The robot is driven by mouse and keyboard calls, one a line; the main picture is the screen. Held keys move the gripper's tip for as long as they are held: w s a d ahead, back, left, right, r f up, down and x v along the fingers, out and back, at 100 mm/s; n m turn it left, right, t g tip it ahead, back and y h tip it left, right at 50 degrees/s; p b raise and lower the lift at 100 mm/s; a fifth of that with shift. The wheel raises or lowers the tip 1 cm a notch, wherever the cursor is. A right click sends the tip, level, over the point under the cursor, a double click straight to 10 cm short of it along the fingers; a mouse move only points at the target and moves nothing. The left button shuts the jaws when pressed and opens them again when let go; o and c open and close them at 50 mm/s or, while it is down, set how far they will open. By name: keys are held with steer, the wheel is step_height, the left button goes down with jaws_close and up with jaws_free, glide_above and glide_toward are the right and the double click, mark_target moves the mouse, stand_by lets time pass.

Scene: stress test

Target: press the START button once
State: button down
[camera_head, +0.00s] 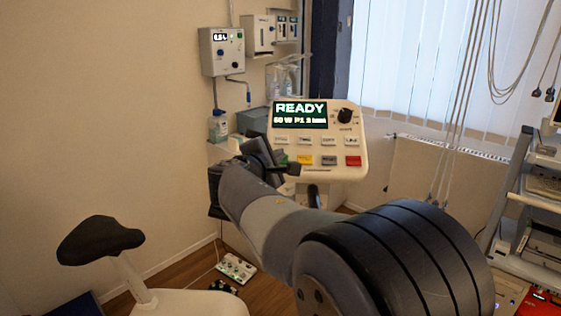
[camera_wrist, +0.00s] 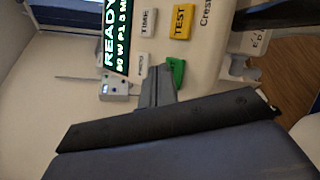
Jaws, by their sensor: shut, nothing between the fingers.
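The control panel (camera_head: 340,114) is a pale console with a lit display (camera_head: 300,114) reading READY. Its green button, with only the end of its label showing, is partly hidden by my gripper in the wrist view (camera_wrist: 177,70). I take it for the START button. In the head view my arm covers most of that spot. My gripper (camera_head: 292,168) is shut and empty, in front of the panel's lower left. In the wrist view its fingertips (camera_wrist: 158,78) overlap the green button's edge; I cannot tell whether they touch it.
The yellow TEST button (camera_wrist: 181,22) is beside the green one. A grey button (camera_head: 328,160) and a red button (camera_head: 352,161) are farther right. Cables hang before the blinds.

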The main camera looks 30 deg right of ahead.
steer(key=shift+w+d+f+b, duration=0.1)
steer(key=shift+w+f+b, duration=0.05)
steer(key=shift+f+b, duration=0.15)
stand_by(0.6)
steer(key=shift+r, duration=0.15)
steer(key=shift+s+a+r, duration=0.25)
steer(key=shift+s+r, duration=0.15)
steer(key=shift+r, duration=0.1)
steer(key=shift+r+p, duration=0.1)
steer(key=shift+p, duration=0.2)
steer(key=shift+s+a+r+p, duration=0.25)
steer(key=shift+s+r+p, duration=0.15)
steer(key=shift+r, duration=0.25)
steer(key=shift+s+a+r+p, duration=0.25)
steer(key=shift+s+r+p, duration=0.15)
steer(key=shift+r, duration=0.2)
steer(key=shift+s+a+r+p, duration=0.3)
steer(key=shift+s+r, duration=0.2)
steer(key=shift+r, duration=0.15)
steer(key=shift+r, duration=0.1)
steer(key=s+a+r+p, duration=0.2)
steer(key=s+r+p, duration=0.1)
steer(key=r, duration=0.2)
steer(key=shift+s+r, duration=0.15)
steer(key=shift+s, duration=0.2)
